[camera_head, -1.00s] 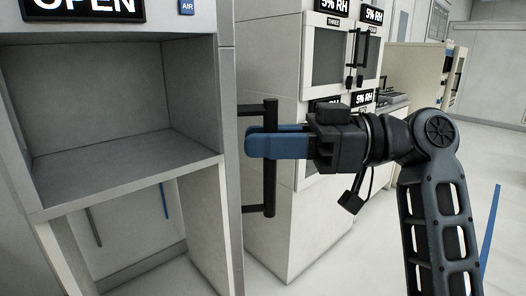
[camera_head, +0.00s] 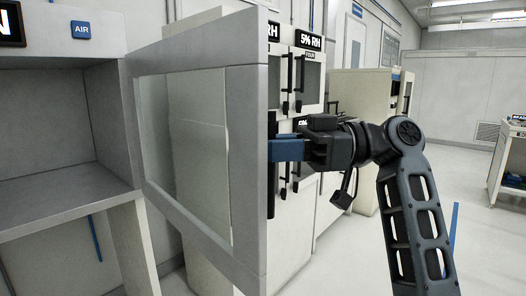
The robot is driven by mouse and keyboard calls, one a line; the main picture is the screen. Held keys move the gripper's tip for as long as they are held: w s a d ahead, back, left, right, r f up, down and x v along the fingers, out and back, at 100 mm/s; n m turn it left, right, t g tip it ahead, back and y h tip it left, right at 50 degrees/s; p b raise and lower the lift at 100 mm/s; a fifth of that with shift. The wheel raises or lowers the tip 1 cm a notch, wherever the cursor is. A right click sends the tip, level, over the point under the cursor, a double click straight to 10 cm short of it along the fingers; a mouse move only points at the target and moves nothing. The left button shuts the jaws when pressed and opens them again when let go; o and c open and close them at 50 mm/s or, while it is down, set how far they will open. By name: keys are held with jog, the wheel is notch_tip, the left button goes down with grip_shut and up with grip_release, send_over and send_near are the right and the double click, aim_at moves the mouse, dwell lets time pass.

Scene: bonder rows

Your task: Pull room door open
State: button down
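A grey-framed door (camera_head: 250,180) with a clear pane stands swung out from the front of a grey cabinet in the middle left of the head view. I see its inner side, with the hinge side at the left and the free edge toward me. A black bar handle (camera_head: 271,196) is on its far side, mostly hidden by the free edge. My gripper (camera_head: 287,150) reaches in from the right, with its blue fingers at the handle. The fingertips are hidden behind the door edge. The fingers appear closed around the bar.
The cabinet's open compartment (camera_head: 45,130) is at the left, with a blue AIR label (camera_head: 81,30) above. White cabinets with black handles stand behind the door and my gripper. Open pale floor (camera_head: 480,200) lies at the right, with a cart (camera_head: 510,165) at the edge.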

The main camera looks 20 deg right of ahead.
jog(key=shift+s+d, duration=0.1)
jog(key=shift+d, duration=0.1)
jog(key=c, duration=1.2)
grip_release()
jog(key=shift+s+d, duration=0.25)
jog(key=shift+d, duration=1.7)
jog(key=shift+s+d, duration=0.2)
jog(key=shift+d, duration=1.7)
